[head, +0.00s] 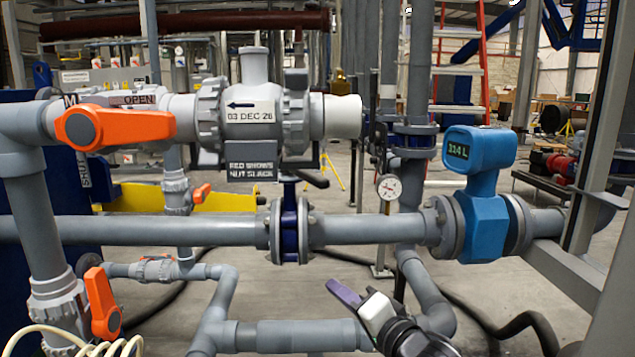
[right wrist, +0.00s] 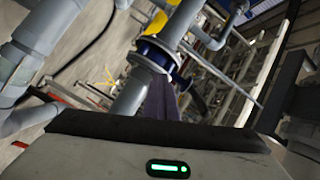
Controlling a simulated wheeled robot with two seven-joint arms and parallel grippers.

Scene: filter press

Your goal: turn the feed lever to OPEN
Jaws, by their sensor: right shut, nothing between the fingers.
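A large orange lever (head: 115,127) is at the upper left in the head view, on a grey valve. It lies level along the pipe, its free end pointing right, just under an OPEN label (head: 140,99). A SHUT label (head: 84,170) runs upright below its hub. A second orange lever (head: 103,302) stands nearly upright at the lower left. I see no label naming either one as feed. My right gripper (head: 345,292) is shut and empty at the bottom centre, apart from both levers. Its purple fingers also show in the right wrist view (right wrist: 160,98). My left gripper is not in view.
A grey pipe (head: 160,230) with a dark blue valve (head: 289,225) crosses above and behind my right gripper. A blue flow meter (head: 483,228) stands to the right. A small orange lever (head: 202,193) sits below the upper pipe. Lower pipes (head: 290,335) run near my gripper.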

